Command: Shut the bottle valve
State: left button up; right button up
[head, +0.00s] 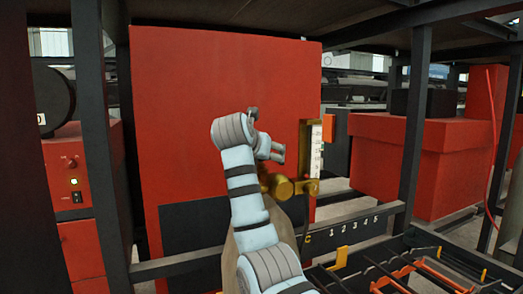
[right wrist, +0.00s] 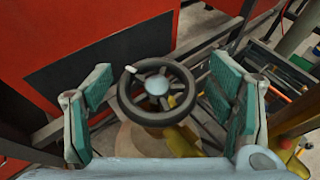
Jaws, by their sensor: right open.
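The bottle valve's black spoked handwheel (right wrist: 183,78) has a pale hub and a white mark on its upper left rim. It sits between the two green finger pads of my right gripper (right wrist: 162,82) in the right wrist view, with a visible gap on both sides. In the head view my right gripper (head: 268,136) is open above the brass valve fitting (head: 277,187), and the handwheel is hidden there. The tan bottle (head: 292,212) stands below the fitting, partly behind my right arm. My left gripper is not in view.
A white scaled gauge (head: 316,150) stands right of the fitting. A large red panel (head: 180,110) is behind. Dark frame posts (head: 413,125) stand left and right. A rack with orange bars (head: 400,275) lies at lower right.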

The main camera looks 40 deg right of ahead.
jog(key=shift+w, duration=0.15)
jog(key=shift+a, duration=0.1)
jog(key=shift+c, duration=0.4)
jog(key=c, duration=1.1)
jog(key=shift+a+r+m+g+h+p, duration=0.1)
jog(key=shift+m+g+h+p, duration=0.3)
jog(key=shift+m+g+p, duration=0.3)
jog(key=m+g+h, duration=0.1)
jog(key=m+g, duration=0.2)
jog(key=o, duration=1.2)
